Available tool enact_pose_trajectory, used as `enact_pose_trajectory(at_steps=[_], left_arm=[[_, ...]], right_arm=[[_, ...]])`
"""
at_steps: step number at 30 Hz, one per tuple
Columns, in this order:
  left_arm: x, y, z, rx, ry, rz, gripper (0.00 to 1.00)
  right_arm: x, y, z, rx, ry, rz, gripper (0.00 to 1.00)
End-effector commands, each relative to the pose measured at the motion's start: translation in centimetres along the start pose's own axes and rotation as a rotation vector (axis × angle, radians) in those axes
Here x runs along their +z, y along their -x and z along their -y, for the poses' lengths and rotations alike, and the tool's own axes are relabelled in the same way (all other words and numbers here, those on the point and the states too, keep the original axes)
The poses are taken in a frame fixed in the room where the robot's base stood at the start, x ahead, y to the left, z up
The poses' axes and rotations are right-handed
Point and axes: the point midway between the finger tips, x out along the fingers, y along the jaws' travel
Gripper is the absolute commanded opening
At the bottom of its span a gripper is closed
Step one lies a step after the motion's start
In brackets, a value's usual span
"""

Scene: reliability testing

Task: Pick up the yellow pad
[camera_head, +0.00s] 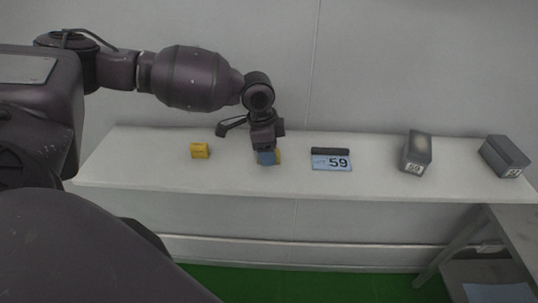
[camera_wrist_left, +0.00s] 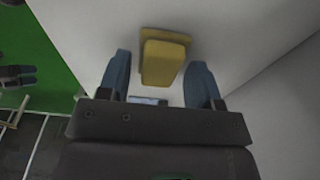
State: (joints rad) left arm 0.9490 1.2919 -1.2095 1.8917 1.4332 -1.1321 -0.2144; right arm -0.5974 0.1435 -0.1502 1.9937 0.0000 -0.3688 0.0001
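In the left wrist view a yellow pad (camera_wrist_left: 165,62), a block on a wider flat yellow plate, lies between the two blue fingers of the left gripper (camera_wrist_left: 160,78). The fingers are open, with a gap on each side of the block.
A wall stands close behind. Green floor (camera_head: 290,283) lies in front.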

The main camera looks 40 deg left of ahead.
Motion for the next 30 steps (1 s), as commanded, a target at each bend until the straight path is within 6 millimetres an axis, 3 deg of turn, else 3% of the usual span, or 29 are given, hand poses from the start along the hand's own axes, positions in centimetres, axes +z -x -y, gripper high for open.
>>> enact_pose_trajectory(at_steps=[1, 6, 17, 23, 30], left_arm=[[0.0, 0.0, 0.0, 0.000, 0.000, 0.000, 0.51], [0.0, 0.0, 0.0, 0.000, 0.000, 0.000, 0.25], [-0.2, 0.8, 0.0, -0.002, -0.001, -0.002, 0.23], [-0.6, 4.0, 0.1, -0.004, -0.001, -0.003, 0.23], [-1.6, 10.2, 0.1, -0.005, -0.001, -0.003, 0.23]], right_arm=[[0.2, 0.1, 0.0, 0.001, 0.000, 0.004, 0.85], [0.8, 0.3, -0.1, 0.002, -0.001, 0.017, 0.85], [0.7, 0.3, -0.1, 0.002, -0.001, 0.015, 0.85], [-0.2, 0.1, -0.1, 0.000, 0.000, 0.001, 0.85], [-1.4, 0.3, -0.1, 0.000, 0.001, -0.013, 0.85]])
